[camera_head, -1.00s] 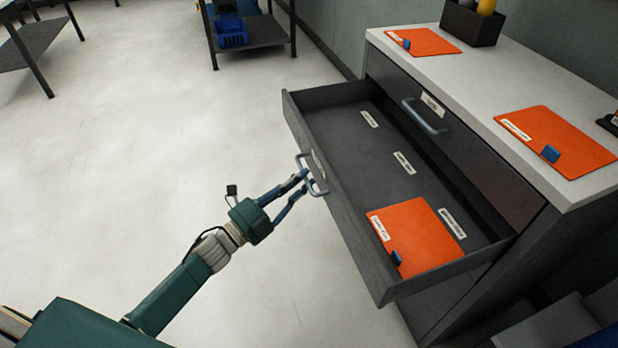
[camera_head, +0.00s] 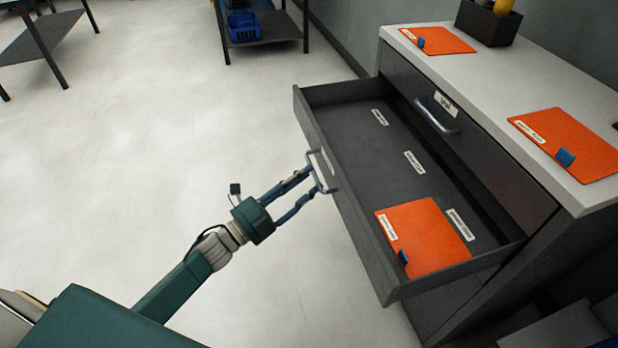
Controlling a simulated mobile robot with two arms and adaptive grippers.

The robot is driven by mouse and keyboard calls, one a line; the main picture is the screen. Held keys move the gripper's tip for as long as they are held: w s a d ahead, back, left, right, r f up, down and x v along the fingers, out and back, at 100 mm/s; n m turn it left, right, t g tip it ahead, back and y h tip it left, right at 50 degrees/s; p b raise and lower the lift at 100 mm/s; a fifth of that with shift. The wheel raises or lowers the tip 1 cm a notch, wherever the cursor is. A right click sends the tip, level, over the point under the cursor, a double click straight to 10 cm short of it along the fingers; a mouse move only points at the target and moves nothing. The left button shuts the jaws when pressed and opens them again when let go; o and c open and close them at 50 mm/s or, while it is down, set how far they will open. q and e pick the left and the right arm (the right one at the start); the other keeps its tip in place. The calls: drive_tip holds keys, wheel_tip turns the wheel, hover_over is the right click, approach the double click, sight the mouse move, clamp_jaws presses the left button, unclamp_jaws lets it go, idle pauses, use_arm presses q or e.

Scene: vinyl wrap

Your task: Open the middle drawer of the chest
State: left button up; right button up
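The dark grey chest (camera_head: 545,262) stands at the right with a pale top. Its drawer below the top one, the middle drawer (camera_head: 365,158), is pulled well out. An orange folder (camera_head: 425,238) with a blue tab and several white labels lie inside. The drawer's front has a grey bar handle (camera_head: 322,172). My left gripper (camera_head: 313,181) is at this handle, its two fingers apart with tips at the bar; contact is hard to tell. The closed top drawer (camera_head: 480,160) has its own handle (camera_head: 437,116). My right gripper is out of view.
On the chest top lie two orange folders (camera_head: 437,40) (camera_head: 570,140) and a dark holder (camera_head: 487,22). A shelf rack with a blue bin (camera_head: 242,26) stands at the back, a table frame (camera_head: 40,45) at far left. The pale floor left of the drawer is clear.

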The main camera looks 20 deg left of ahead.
use_arm(q)
drive_tip(key=v, duration=1)
drive_tip(key=shift+s, duration=0.25)
drive_tip(key=shift+a, duration=0.1)
